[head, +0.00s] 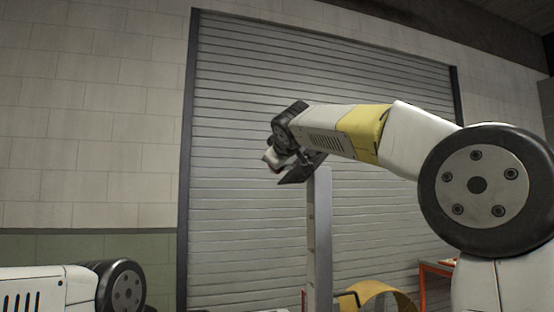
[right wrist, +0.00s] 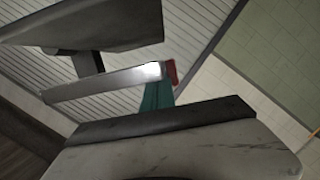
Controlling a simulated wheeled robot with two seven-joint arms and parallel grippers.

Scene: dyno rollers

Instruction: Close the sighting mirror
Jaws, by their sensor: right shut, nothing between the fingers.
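My right gripper (head: 290,172) is in the head view, at the top of an upright grey metal post (head: 320,240). It is shut with nothing held. A small pale piece with a red edge (head: 270,157) shows beside the fingers. In the right wrist view a grey bar (right wrist: 105,83) with a bright end and a red tip (right wrist: 172,73) crosses between dark gripper parts, with a teal piece (right wrist: 157,97) below. I cannot tell for certain which of these is the sighting mirror, or whether the gripper touches it. My left gripper is out of view.
A closed grey roller shutter (head: 400,150) stands behind the post, with a block wall (head: 90,130) to its left. A yellow curved part (head: 380,295) and an orange-red frame (head: 424,285) show low at the right. Space left of the post looks clear.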

